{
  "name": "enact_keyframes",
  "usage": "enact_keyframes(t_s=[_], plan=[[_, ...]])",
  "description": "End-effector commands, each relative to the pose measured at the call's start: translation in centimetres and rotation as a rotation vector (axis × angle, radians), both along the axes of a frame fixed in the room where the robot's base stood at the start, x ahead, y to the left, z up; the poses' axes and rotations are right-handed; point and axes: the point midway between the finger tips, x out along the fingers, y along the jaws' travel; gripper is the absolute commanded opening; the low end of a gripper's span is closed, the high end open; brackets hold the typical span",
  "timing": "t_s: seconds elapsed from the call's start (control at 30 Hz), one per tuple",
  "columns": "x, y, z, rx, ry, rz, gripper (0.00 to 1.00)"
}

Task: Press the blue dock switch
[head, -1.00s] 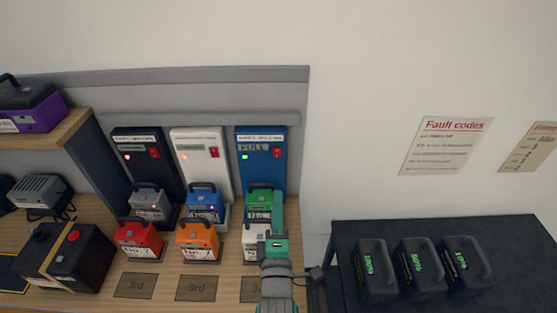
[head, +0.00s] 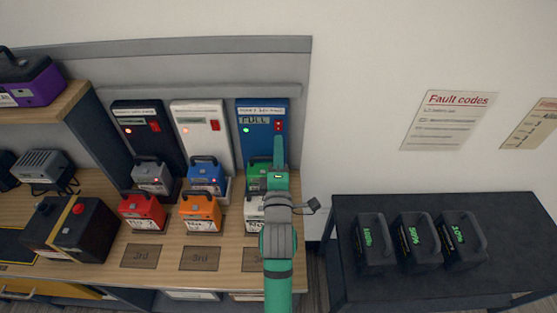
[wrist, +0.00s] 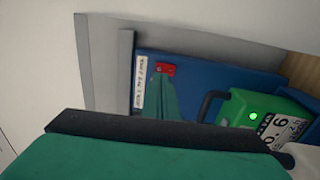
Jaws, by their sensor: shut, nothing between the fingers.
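The blue dock (head: 263,114) stands at the right end of a row of docks, with a green light and a display reading FULL. Its red switch (head: 278,125) is on the right of the dock's face. My green gripper (head: 279,140) is shut and empty, its tips just below the switch in the head view. In the wrist view the gripper's tips (wrist: 163,82) reach up to the red switch (wrist: 166,69) on the blue panel; whether they touch it I cannot tell. A green battery (wrist: 252,112) sits in this dock, partly hidden by my gripper in the head view.
The black dock (head: 137,117) and white dock (head: 200,117) stand to the left. Red (head: 142,212) and orange (head: 200,212) batteries stand in front. A dark table (head: 500,215) with three black batteries is at the right.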

Motion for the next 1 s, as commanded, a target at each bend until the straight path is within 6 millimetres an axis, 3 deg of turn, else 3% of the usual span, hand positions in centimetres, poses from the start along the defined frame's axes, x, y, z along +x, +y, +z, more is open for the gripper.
enact_keyframes(t_s=[0.1,0.33,0.83,1.0], plan=[[1.9,0.0,0.3,0.0,-0.002,0.0,0.0],[4.2,0.0,0.6,-0.001,-0.001,0.001,0.0],[4.8,0.0,0.7,-0.001,-0.001,0.001,0.0],[5.9,0.0,1.4,0.0,-0.004,0.0,0.0]])
